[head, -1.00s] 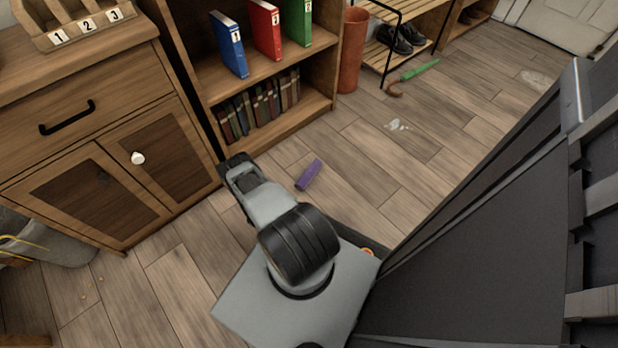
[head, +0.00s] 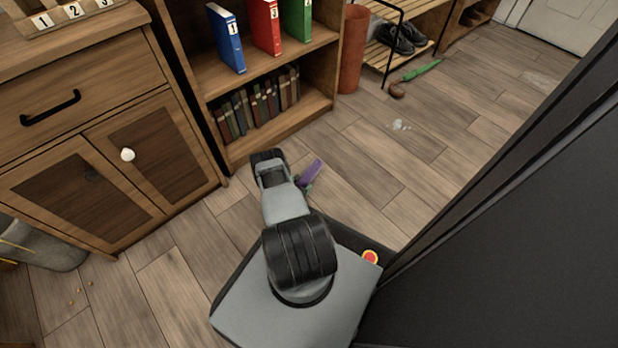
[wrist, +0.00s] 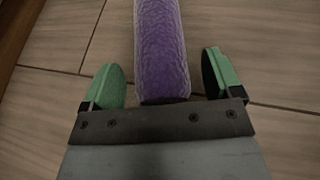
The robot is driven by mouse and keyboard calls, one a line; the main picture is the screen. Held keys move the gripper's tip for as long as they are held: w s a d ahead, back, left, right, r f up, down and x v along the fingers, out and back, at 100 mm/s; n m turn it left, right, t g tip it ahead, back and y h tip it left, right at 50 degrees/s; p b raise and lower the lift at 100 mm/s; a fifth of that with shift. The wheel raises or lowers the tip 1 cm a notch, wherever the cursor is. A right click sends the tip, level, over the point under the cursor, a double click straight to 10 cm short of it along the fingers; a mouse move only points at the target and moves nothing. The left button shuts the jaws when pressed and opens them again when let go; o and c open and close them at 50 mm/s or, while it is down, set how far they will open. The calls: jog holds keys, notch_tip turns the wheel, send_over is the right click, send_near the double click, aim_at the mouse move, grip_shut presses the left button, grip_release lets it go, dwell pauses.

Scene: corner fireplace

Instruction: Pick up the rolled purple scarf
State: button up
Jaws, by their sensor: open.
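The rolled purple scarf (head: 312,172) lies on the wooden floor in front of the bookshelf. In the wrist view the scarf (wrist: 162,48) runs lengthwise away from my gripper (wrist: 165,84), its near end between the two green-padded fingers. The fingers stand apart with a gap on each side of the scarf, and neither appears to touch it. In the head view my gripper (head: 304,186) is mostly hidden behind my arm, with a green fingertip showing by the scarf's near end.
A bookshelf (head: 290,122) with binders and books stands just behind. A wooden cabinet (head: 150,195) is at the left. A green umbrella (head: 422,70) lies by the shoe rack (head: 385,55). Open floor (head: 390,180) lies right of the scarf.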

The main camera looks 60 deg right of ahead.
jog(key=shift+d+f, duration=0.15)
jog(key=shift+d, duration=0.2)
jog(key=c, duration=1)
